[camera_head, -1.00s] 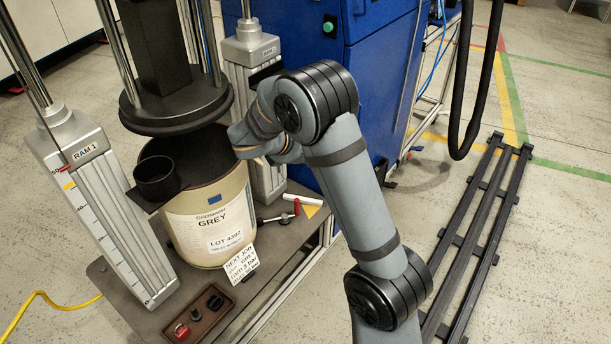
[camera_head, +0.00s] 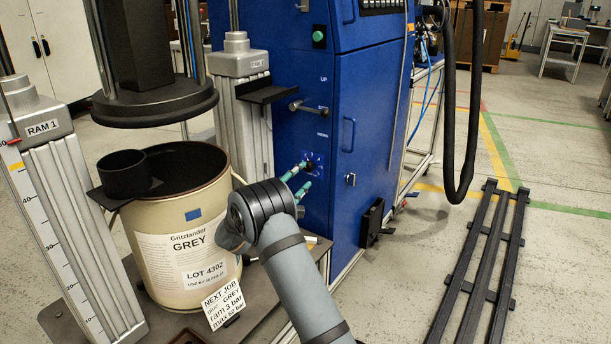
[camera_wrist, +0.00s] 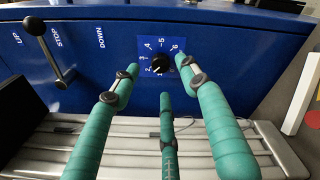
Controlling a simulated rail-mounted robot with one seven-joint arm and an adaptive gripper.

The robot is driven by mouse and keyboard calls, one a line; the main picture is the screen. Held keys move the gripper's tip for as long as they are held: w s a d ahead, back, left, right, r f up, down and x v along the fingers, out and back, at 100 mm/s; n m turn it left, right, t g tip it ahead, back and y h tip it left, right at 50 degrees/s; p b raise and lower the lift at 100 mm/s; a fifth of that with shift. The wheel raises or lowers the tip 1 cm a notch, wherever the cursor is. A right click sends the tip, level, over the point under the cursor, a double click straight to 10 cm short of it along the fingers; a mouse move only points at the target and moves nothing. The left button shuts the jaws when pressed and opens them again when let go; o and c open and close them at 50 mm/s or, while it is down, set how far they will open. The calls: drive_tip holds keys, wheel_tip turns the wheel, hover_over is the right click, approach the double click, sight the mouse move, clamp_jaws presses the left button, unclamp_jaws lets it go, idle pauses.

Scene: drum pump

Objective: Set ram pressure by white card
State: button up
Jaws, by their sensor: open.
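The white card (camera_head: 222,303) leans at the foot of the drum and reads "NEXT JOB", "GREY", "ram 3 bar", and a blurred "max" line. The small black knob (camera_wrist: 160,64) sits on a blue scale plate with numbers around it, from about 2 to 6, on the blue cabinet's face. Its pointer direction is too small to tell. My gripper (camera_head: 302,180) has teal fingers, open and empty, pointing at this plate. In the wrist view, the fingers stand around the knob's position, with the knob visible between their tips. Contact is not visible.
A lever (camera_wrist: 50,55) beside UP, STOP and DOWN labels is left of the knob. The drum labelled GREY (camera_head: 185,240) stands beneath the round black plate (camera_head: 155,100). The RAM 1 column (camera_head: 60,200) is at left. Open floor lies right, with a black rack (camera_head: 482,260).

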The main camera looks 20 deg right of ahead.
sight(307, 169)
drive_tip(key=b+x, duration=0.1)
drive_tip(key=x, duration=0.5)
drive_tip(key=shift+c, duration=1.4)
drive_tip(key=c, duration=0.8)
clamp_jaws()
drive_tip(key=shift+f+b, duration=0.2)
drive_tip(key=shift+b, duration=0.25)
